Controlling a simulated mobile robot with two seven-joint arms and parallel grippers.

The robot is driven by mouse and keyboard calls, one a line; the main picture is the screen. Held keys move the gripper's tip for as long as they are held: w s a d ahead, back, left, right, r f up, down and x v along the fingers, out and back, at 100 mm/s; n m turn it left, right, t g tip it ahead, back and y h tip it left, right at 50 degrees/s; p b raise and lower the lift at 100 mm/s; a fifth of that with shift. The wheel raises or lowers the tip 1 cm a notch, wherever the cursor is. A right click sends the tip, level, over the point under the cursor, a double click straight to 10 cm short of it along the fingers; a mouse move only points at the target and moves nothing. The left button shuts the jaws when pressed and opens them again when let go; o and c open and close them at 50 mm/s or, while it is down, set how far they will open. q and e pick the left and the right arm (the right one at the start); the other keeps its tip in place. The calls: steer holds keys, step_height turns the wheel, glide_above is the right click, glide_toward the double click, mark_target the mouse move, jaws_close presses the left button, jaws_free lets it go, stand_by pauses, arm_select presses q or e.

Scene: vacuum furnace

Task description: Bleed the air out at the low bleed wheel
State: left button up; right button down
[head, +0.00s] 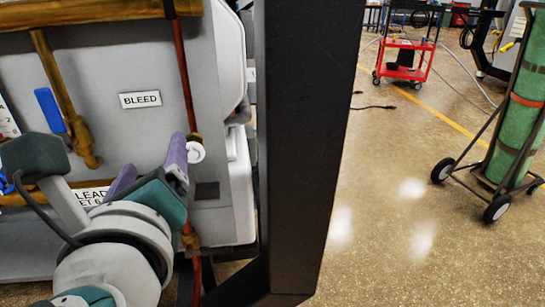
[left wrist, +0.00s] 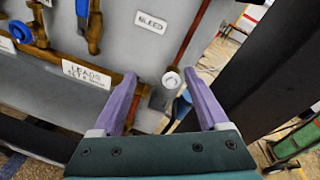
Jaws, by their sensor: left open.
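The low bleed wheel (head: 196,152) is a small white round knob on a thin copper pipe (head: 183,75) that runs down the right part of the grey panel. It also shows in the left wrist view (left wrist: 171,80), in the gap between the fingertips and closer to the right finger. My left gripper (head: 154,155) is open, its two purple fingers pointing at the panel. In the head view one finger overlaps the pipe just left of the wheel. I cannot tell whether a finger touches the wheel. My right gripper is not in view.
A BLEED label (head: 140,99) is on the grey panel, left of the pipe. A blue lever handle (head: 49,110) and brass piping are further left. A thick black post (head: 300,130) stands close on the right. Beyond are a red cart (head: 405,58) and a green cylinder (head: 520,110) on a trolley.

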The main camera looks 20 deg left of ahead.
mark_target(193, 156)
arm_select(q)
step_height(193, 156, down, 6)
steer(key=w+d+m+t+b, duration=0.2)
steer(key=m+b, duration=0.2)
steer(key=b, duration=0.1)
steer(key=shift+m, duration=0.3)
steer(key=x, duration=0.9)
steer(key=shift+w+r+b, duration=0.3)
steer(key=shift+w, duration=0.15)
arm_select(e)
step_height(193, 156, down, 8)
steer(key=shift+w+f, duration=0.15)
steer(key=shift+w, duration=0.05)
arm_select(q)
steer(key=shift+d, duration=0.1)
steer(key=shift+c, duration=0.3)
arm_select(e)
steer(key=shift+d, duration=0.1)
arm_select(q)
jaws_close()
